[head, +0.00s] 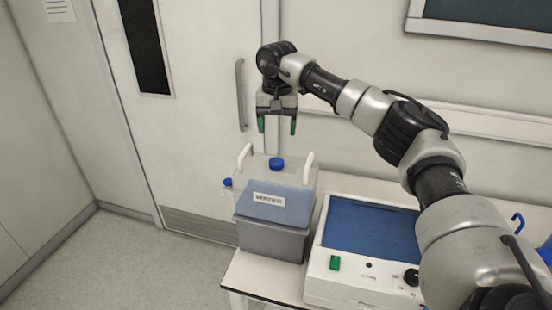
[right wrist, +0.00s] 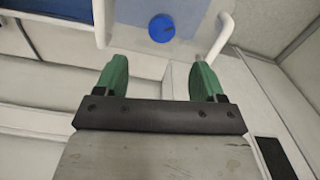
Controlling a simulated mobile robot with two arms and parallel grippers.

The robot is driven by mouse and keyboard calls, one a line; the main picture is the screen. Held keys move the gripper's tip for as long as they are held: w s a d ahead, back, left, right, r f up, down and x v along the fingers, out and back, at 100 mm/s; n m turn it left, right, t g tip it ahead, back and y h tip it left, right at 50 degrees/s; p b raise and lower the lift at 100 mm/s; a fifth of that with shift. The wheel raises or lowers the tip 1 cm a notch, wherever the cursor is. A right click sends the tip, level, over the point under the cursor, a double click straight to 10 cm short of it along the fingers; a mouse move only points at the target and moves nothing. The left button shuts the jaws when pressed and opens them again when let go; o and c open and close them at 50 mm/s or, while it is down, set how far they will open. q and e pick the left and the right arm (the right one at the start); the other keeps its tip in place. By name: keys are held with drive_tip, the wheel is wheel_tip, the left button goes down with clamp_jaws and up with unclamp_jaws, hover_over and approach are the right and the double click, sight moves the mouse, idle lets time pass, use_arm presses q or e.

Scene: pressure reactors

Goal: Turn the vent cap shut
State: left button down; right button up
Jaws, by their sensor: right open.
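A blue cap (head: 277,164) sits on top of a translucent container (head: 270,205) with a blue lower part, a label and two white handles. A second blue cap (head: 228,183) is on the container's left side; I cannot tell which one is the vent cap. My right gripper (head: 276,126) hangs above the top cap, pointing down, with its green fingers apart and nothing between them. In the right wrist view the blue cap (right wrist: 162,28) shows beyond the open fingers (right wrist: 157,75), apart from them. My left gripper is not in view.
A door (head: 185,100) and wall are behind. Open floor lies left.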

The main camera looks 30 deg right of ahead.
sight(276, 162)
wheel_tip(276, 162, down, 9)
drive_tip(key=p, duration=0.2)
drive_tip(key=shift+r+p, duration=0.15)
drive_tip(key=shift+p, duration=0.2)
drive_tip(key=shift+w+a+f, duration=0.1)
drive_tip(key=shift+f, duration=0.7)
drive_tip(key=c, duration=0.9)
drive_tip(key=shift+c, duration=0.2)
